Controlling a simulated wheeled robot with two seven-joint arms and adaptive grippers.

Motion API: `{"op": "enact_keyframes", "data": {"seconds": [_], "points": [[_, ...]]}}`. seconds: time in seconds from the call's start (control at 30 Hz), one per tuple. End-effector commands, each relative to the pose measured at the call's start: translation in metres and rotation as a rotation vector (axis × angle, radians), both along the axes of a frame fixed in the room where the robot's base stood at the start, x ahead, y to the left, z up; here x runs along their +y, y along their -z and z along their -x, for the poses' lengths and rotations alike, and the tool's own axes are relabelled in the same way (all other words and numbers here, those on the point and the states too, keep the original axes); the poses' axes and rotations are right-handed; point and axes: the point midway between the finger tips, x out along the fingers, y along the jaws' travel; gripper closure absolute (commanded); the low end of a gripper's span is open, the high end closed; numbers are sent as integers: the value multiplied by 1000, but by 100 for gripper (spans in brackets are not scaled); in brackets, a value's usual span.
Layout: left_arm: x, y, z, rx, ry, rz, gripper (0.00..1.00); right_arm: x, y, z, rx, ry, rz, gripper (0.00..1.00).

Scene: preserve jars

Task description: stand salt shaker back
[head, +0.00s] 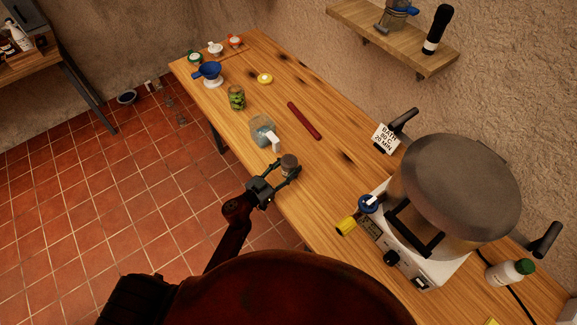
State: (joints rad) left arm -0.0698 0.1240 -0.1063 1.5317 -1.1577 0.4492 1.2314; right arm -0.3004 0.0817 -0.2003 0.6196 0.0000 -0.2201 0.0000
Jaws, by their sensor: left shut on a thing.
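My left gripper (276,182) reaches in over the near edge of the wooden table (325,180). Its fingers are shut on a small shaker (288,164) with a dark grey-brown cap, which I take to be the salt shaker. The shaker looks about upright; its lower body is partly hidden by the fingers. I cannot tell whether its base touches the table. My right gripper is not in view.
A clear jug (262,131) with a white handle stands just behind the shaker. A large pot (455,190) stands to the right. Table between stick and pot is free.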

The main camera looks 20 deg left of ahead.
Motion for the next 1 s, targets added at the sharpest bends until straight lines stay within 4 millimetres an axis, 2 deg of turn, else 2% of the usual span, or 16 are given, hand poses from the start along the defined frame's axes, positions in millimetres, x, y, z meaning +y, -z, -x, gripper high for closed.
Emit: {"op": "enact_keyframes", "data": {"seconds": [0.07, 0.1, 0.3, 0.6, 0.77, 1.0], "points": [[0, 2, 0, -1, 1, 0, 94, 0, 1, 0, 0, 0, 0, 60], [0, 2, 0, 0, 0, 0, 56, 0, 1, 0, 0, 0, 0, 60], [0, 2, 0, 0, 0, 0, 42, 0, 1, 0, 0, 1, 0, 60], [0, 2, 0, 0, 0, 0, 41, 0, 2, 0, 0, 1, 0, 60], [1, 7, 0, 0, -1, 0, 41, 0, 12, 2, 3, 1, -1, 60], [20, 3, 38, 2, 0, -2, 41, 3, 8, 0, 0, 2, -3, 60]]}}
